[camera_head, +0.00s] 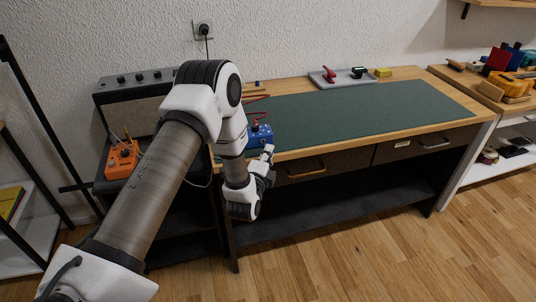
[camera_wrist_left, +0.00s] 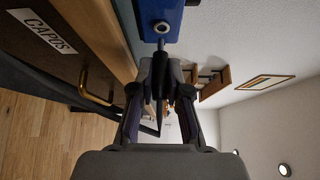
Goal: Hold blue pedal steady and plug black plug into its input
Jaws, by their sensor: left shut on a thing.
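The blue pedal (camera_head: 259,136) sits at the front left corner of the green mat on the workbench. In the left wrist view the blue pedal (camera_wrist_left: 174,14) is at the top, with its round input socket (camera_wrist_left: 162,28) facing my gripper. My left gripper (camera_wrist_left: 161,68) is shut on the black plug (camera_wrist_left: 158,88), whose metal tip points at the socket. The tip looks very close to the socket; I cannot tell whether it touches. In the head view my left gripper (camera_head: 268,156) is at the bench's front edge, just before the pedal. My right gripper is not in view.
The green mat (camera_head: 360,111) is mostly clear. Red cable (camera_head: 256,98) lies near the pedal. A grey tray (camera_head: 343,81) with small items stands at the back. A drawer with a brass handle (camera_head: 306,172) is below the bench edge.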

